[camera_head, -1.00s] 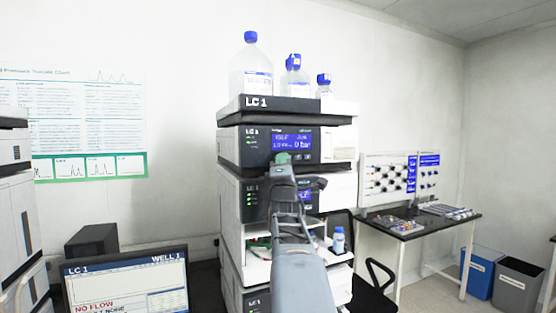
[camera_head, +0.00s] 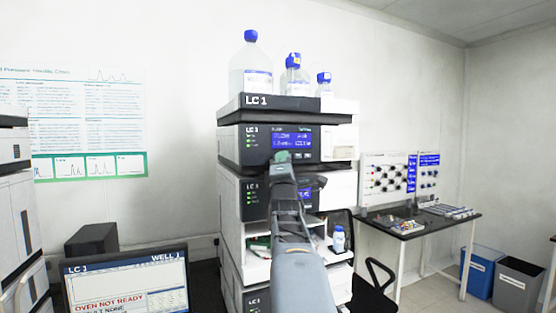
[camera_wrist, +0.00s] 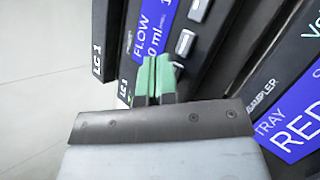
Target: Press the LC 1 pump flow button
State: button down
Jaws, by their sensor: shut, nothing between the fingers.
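The LC 1 pump module (camera_head: 255,148) is the upper unit of the LC 1 stack, with a lit blue display. In the wrist view its blue display (camera_wrist: 150,35) shows "FLOW" and a partly cut-off "ml" reading. Pale rectangular buttons (camera_wrist: 184,43) run along the lower side of that display. My gripper (camera_head: 283,157) is shut and empty, its green fingertips at the pump's front just below the display. In the wrist view the gripper (camera_wrist: 154,75) covers the panel by the button row's near end. I cannot tell whether the tips touch a button.
Capped bottles (camera_head: 251,65) stand on top of the stack. A lower module with a blue "TRAY" display (camera_wrist: 300,115) is close to my gripper. A monitor (camera_head: 125,285) reading "OVEN NOT READY" stands lower left. A black chair (camera_head: 375,290) and a bench are at right.

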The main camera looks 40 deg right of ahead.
jog(key=shift+s+a+b, duration=0.2)
jog(key=shift+s+b, duration=0.25)
jog(key=shift+s, duration=0.1)
jog(key=s+b, duration=0.1)
jog(key=s+a+b, duration=0.1)
jog(key=s, duration=0.1)
jog(key=s+a+b, duration=0.1)
jog(key=b, duration=0.1)
jog(key=shift+s, duration=0.35)
dwell(0.9)
